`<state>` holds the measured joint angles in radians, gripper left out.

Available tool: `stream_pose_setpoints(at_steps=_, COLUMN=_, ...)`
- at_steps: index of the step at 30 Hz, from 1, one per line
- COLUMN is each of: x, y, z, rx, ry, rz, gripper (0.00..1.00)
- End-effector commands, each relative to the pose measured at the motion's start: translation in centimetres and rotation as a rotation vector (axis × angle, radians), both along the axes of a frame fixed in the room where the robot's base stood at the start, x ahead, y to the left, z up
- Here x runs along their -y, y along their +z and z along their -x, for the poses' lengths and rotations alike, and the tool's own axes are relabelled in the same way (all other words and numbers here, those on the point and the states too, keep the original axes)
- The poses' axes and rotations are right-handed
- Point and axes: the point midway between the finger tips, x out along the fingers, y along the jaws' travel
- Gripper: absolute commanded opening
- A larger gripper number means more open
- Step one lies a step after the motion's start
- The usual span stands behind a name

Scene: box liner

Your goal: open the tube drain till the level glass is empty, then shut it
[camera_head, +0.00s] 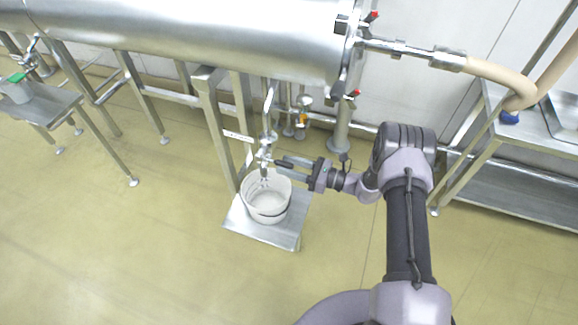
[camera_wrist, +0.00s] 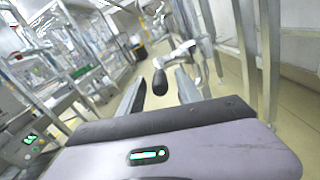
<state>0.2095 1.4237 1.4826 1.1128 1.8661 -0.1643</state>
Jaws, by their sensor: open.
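The level glass (camera_head: 269,103) is a thin upright tube below the right end of the big steel vessel (camera_head: 190,35). Its liquid level is too small to read. The tube drain (camera_head: 265,153) is a small metal valve at its foot, above a white bucket (camera_head: 266,208). My gripper (camera_head: 283,165) is level with the drain, at its right. In the wrist view my gripper (camera_wrist: 160,92) has its two fingers apart, with a black knob (camera_wrist: 160,82) showing between them. The knob seems to be the drain's handle; contact cannot be told.
The bucket stands on a low steel plate (camera_head: 285,232) beside a vessel leg. A hose (camera_head: 500,75) and steel shelf (camera_head: 500,190) are at the right. The floor in front is clear.

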Motion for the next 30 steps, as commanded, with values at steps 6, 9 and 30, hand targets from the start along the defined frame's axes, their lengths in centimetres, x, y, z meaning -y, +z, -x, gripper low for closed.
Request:
stream_pose_setpoints(at_steps=6, x=0.04, y=0.00, z=0.01, rx=0.000, ry=0.000, rz=0.000, gripper=0.16)
stream_pose_setpoints(at_steps=9, x=0.05, y=0.00, z=0.02, rx=0.000, ry=0.000, rz=0.000, gripper=0.00)
stream_pose_setpoints(at_steps=30, x=0.06, y=-0.05, z=0.07, rx=0.000, ry=0.001, rz=0.001, gripper=0.00)
